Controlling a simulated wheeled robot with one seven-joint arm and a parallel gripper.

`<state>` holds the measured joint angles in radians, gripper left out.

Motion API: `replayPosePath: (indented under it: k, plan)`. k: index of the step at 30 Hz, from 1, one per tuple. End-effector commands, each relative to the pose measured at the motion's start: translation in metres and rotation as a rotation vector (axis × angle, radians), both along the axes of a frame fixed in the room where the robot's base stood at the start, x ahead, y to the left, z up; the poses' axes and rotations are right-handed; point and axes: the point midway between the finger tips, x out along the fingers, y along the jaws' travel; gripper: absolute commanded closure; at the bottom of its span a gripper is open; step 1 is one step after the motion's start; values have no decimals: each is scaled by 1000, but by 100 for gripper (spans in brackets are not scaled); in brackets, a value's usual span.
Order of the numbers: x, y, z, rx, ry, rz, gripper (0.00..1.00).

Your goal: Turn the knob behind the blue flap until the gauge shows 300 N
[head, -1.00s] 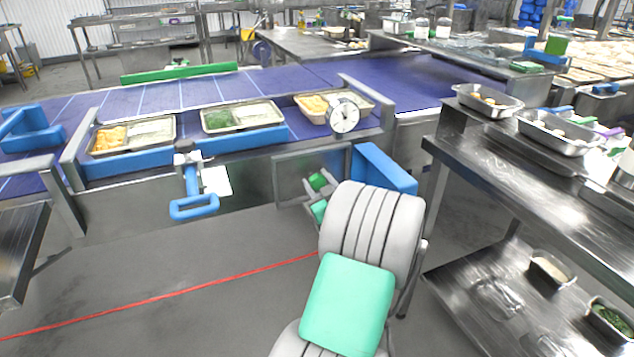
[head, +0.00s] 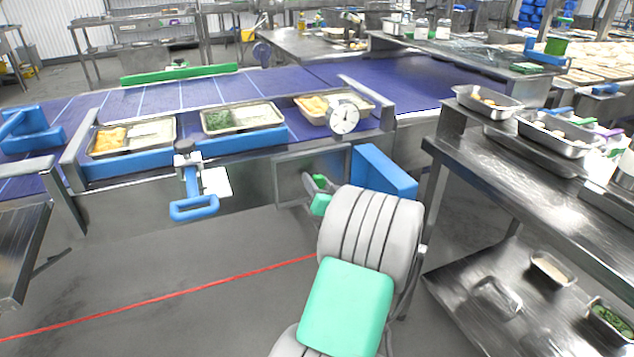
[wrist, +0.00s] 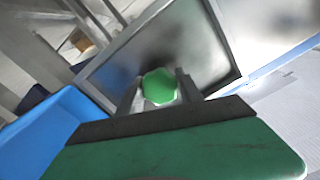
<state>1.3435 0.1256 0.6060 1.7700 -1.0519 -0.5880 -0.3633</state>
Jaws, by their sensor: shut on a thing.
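The green knob (wrist: 159,87) sits in front of a framed recess in the wrist view. My gripper (wrist: 158,90) is shut on it, with one grey finger on each side. In the head view my gripper (head: 313,187) is at the framed opening below the belt, and my arm partly hides it. The blue flap (head: 385,172) stands open to the right of the opening; it also shows at the left in the wrist view (wrist: 50,130). The round white gauge (head: 344,117) is above the opening; its reading is too small to tell.
A conveyor (head: 265,85) with food trays (head: 243,115) runs behind the opening. A blue handle (head: 194,207) hangs to the left. A steel table (head: 520,180) with pans stands close on the right. The floor at left is clear.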

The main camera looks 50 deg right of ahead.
Motion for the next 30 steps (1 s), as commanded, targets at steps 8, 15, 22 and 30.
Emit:
replayPosePath:
  k: [8, 15, 22, 30]
  plan:
    - [0, 1, 1, 229, -133, 1, 98]
    - [0, 1, 1, 425, -249, 0, 98]
    - [0, 1, 1, 591, -346, 1, 98]
    - [0, 1, -1, 721, -425, 0, 98]
